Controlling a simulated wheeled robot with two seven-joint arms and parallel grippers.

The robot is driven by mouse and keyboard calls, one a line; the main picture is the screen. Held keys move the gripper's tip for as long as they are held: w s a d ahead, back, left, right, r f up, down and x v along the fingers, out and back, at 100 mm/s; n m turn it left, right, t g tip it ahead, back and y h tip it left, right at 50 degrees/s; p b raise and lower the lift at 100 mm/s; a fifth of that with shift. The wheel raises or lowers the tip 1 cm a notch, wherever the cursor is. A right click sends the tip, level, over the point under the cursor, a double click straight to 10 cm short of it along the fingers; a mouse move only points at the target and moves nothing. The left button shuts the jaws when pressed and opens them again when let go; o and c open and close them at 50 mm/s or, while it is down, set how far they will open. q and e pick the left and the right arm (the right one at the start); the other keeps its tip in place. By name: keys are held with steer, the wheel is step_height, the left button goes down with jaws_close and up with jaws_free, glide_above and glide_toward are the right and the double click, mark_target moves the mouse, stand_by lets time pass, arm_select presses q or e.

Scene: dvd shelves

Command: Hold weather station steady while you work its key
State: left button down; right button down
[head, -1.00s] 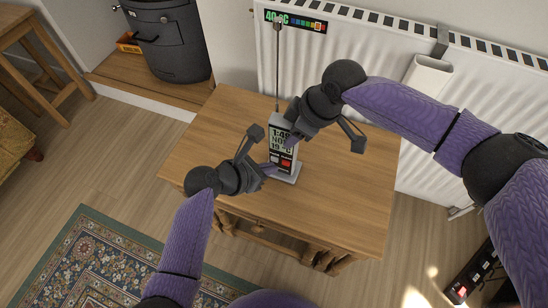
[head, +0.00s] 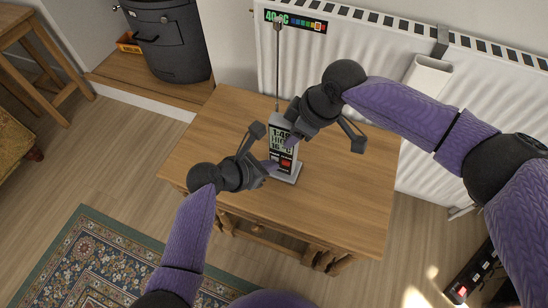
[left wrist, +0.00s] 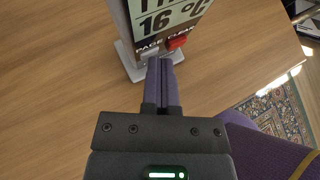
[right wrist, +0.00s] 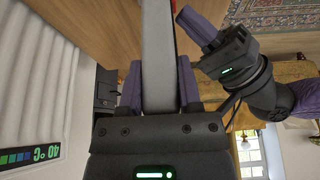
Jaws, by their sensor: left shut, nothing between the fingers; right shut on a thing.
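The weather station (head: 284,160) stands upright on the wooden table, a slim grey block with a screen, a thin antenna (head: 277,70), and keys low on its front. In the left wrist view, its screen (left wrist: 165,18) reads 16 °C, above a grey PAGE key (left wrist: 149,53) and a red CLEAR key (left wrist: 177,42). My left gripper (head: 270,167) is shut and empty, its fingertips (left wrist: 160,62) at the PAGE key; I cannot tell if they touch it. My right gripper (right wrist: 158,75) is shut on the station's upper body, one finger on each side, hiding part of its top.
The wooden table (head: 340,200) has bare room right of the station. A white radiator (head: 380,60) with a temperature strip (head: 295,20) stands behind it. A dark bin (head: 165,40), stool (head: 40,60) and patterned rug (head: 100,265) lie to the left.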

arm_select(q)
steer(key=shift+s+a, duration=0.25)
steer(key=shift+s, duration=0.55)
steer(key=shift+s+a, duration=0.25)
steer(key=shift+s, duration=0.55)
steer(key=shift+s+a, duration=0.25)
steer(key=shift+s, duration=0.55)
steer(key=shift+s+a, duration=0.25)
steer(key=shift+s, duration=0.55)
